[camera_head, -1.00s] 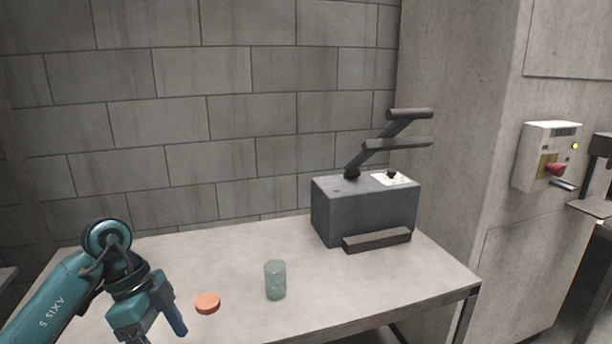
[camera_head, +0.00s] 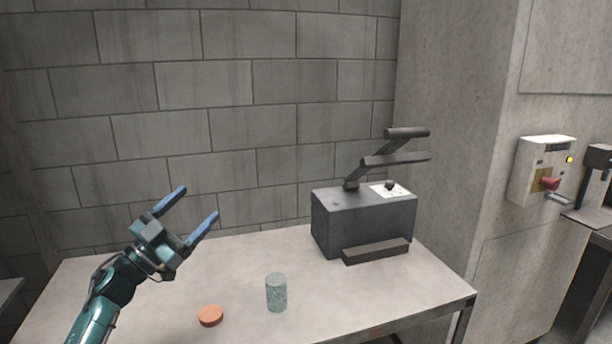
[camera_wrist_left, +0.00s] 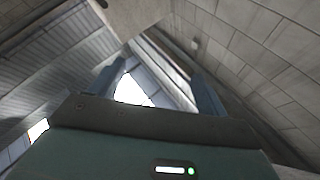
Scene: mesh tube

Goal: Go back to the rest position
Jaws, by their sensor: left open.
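My left gripper (camera_head: 194,208) is raised above the left part of the table in the head view. Its two blue fingers are spread apart, with nothing between them, and point up and to the right. In the left wrist view the open fingers (camera_wrist_left: 157,92) frame only the upper walls, the ceiling and a bright patch. A greenish mesh tube (camera_head: 276,292) stands upright on the table, right of the gripper and apart from it. An orange disc (camera_head: 210,316) lies flat to the tube's left. My right gripper is not in view.
A grey machine (camera_head: 364,224) with dark lever bars stands at the table's back right. A control box (camera_head: 543,171) with a red knob is on the wall at the right. The table (camera_head: 375,290) is bare around the tube and disc. A block wall rises behind.

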